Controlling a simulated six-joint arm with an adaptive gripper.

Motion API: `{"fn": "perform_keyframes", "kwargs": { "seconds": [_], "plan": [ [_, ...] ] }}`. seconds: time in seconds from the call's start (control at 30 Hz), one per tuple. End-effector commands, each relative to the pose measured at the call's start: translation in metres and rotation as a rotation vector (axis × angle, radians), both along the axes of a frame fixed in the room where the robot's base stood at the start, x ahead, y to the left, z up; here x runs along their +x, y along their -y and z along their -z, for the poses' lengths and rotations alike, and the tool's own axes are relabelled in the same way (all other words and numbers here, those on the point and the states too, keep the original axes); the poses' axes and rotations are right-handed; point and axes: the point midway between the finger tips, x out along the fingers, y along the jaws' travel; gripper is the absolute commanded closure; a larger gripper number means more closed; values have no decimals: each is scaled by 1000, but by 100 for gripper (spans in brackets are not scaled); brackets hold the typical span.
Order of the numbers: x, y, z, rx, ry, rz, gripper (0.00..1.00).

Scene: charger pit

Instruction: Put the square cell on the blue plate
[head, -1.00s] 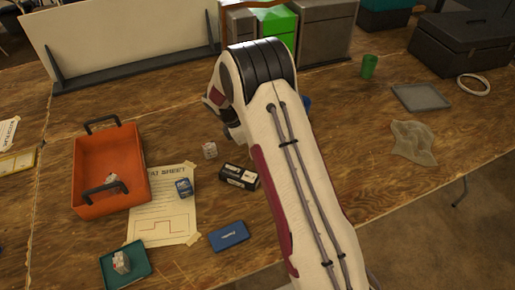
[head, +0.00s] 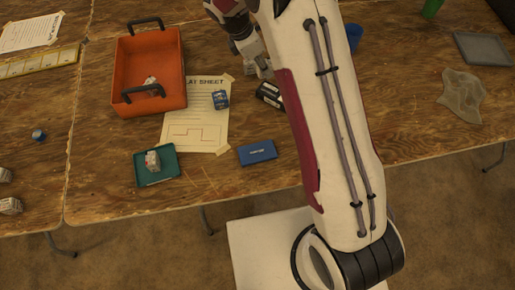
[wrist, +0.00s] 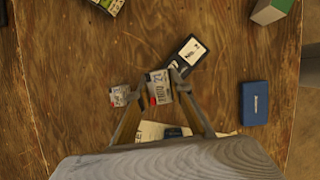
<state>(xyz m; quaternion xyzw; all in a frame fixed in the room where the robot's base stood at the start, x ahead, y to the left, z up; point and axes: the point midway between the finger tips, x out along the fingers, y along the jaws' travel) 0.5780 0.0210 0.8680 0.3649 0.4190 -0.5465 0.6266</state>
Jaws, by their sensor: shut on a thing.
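My gripper (wrist: 160,88) is shut on a small pale grey cell (wrist: 159,91) with dark print and a red mark. It is over the wood table, close to a black box (wrist: 187,55) with a white label. I cannot tell how far the cell is off the table. In the head view my gripper (head: 259,68) is partly behind my arm. The flat blue plate (head: 257,152) with pale lettering lies empty at the table's front; it also shows in the wrist view (wrist: 254,103), right of my gripper. Another pale cell (wrist: 120,95) lies left of my gripper.
A teal tray (head: 171,178) holds a pale cell. A blue cell (head: 220,99) sits on a paper sheet (head: 190,125). An orange tote (head: 125,65) with a pale thing inside stands at the left.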

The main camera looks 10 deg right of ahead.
Motion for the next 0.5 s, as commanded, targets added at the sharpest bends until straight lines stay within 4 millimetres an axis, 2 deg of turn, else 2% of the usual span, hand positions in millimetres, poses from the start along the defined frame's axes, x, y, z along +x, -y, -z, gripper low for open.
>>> {"fn": "perform_keyframes", "kwargs": {
  "seconds": [0.03,0.2,0.3,0.5],
  "plan": [
    [-9,-14,-7,0,1,-20,100],
    [-42,-46,-21,0,0,-54,100],
    [-64,-62,-27,0,0,-67,100],
    [-109,-81,-35,0,-1,-70,100]
  ]
}}
